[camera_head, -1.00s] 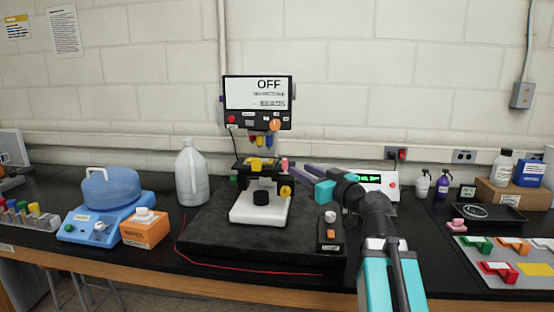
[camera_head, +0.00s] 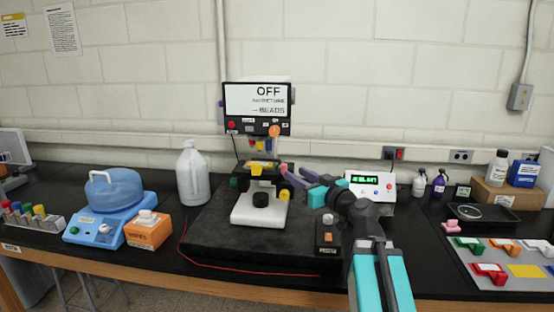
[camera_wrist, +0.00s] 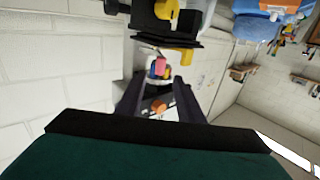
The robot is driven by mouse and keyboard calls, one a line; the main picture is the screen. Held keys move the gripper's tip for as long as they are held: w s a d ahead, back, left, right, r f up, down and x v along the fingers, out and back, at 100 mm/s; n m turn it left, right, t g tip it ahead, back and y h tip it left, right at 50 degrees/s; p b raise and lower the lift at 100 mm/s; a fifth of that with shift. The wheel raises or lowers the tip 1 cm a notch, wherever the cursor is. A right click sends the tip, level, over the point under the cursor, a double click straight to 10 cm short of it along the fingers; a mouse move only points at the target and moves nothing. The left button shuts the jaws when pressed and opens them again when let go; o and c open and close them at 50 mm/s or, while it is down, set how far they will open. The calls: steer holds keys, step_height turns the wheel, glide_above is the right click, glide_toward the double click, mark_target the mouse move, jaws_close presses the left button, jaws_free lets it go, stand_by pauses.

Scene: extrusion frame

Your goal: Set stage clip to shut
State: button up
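The microscope (camera_head: 260,208) stands on a dark slab, with a black stage (camera_head: 250,169) below its screen. A small pink tab (camera_head: 284,168), which looks like the stage clip's handle, is at the stage's right edge. It also shows in the wrist view (camera_wrist: 160,66), near a thin metal piece by the stage. Whether the clip is open or shut is too small to tell. My gripper (camera_head: 291,174), with purple fingers, reaches in from the right, tips close to the tab. In the wrist view the fingers are spread apart with the tab ahead between them and nothing gripped.
The screen (camera_head: 257,101) reads OFF. Coloured objectives (camera_head: 263,145) hang above the stage, and a yellow knob (camera_head: 284,194) sits below right. A black control box (camera_head: 327,236) stands under my arm. A white device with a green display (camera_head: 370,186) stands behind my wrist.

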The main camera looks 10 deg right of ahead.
mark_target(278, 173)
steer(key=shift+w+a+r+p, duration=0.15)
steer(key=shift+w+p, duration=0.1)
steer(key=shift+p, duration=0.8)
steer(key=shift+p+x, duration=1.95)
steer(key=shift+x, duration=3.6)
jaws_close()
